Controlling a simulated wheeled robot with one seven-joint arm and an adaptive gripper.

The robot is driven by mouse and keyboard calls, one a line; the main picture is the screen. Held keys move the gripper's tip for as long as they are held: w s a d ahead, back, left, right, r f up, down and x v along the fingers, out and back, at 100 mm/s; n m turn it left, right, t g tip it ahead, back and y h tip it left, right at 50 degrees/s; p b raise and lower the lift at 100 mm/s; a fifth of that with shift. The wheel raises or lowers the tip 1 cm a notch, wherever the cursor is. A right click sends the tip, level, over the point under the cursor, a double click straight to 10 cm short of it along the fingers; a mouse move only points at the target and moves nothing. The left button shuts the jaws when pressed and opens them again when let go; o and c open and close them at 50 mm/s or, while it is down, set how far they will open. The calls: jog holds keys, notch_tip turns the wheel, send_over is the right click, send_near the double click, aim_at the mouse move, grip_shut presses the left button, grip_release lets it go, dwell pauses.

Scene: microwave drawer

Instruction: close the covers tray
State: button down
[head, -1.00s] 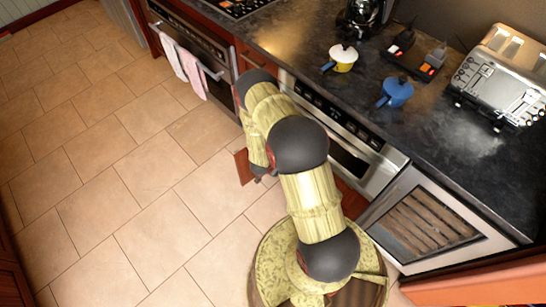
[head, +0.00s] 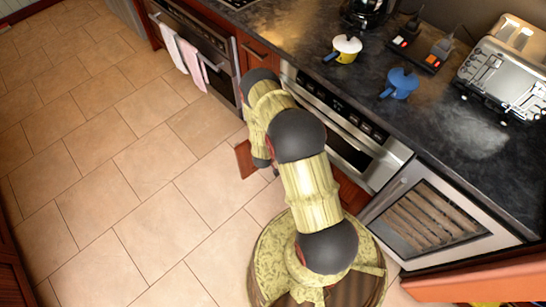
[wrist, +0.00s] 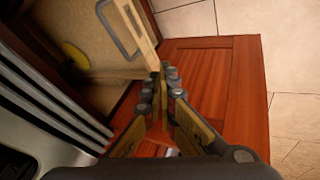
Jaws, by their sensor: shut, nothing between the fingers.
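The covers tray appears to be the pulled-out drawer low under the built-in appliance. In the wrist view its red-brown wooden panel (wrist: 225,85) fills the middle right. A pale wooden compartment (wrist: 125,75) lies to the left, with a yellow round thing (wrist: 75,54) and a grey bar handle (wrist: 118,30) in view. My gripper (wrist: 168,72) is shut and empty, its tips over the panel's left edge; contact is unclear. In the head view, a corner of the red-brown panel (head: 244,159) shows left of my arm, which hides most of the drawer and my gripper.
The built-in steel appliance (head: 350,150) stands behind my arm. A glass-fronted cabinet (head: 425,218) is at its right. The dark counter (head: 300,35) holds a blue pot (head: 400,83), a yellow-and-white pot (head: 346,49) and a toaster (head: 507,70). The tiled floor (head: 100,170) at left is clear.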

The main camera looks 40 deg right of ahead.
jog(key=d+f+b, duration=0.2)
jog(key=d+f, duration=0.2)
jog(key=d, duration=0.1)
jog(key=shift+w+d+f, duration=0.15)
jog(key=shift+w+d, duration=0.25)
jog(key=shift+w, duration=0.05)
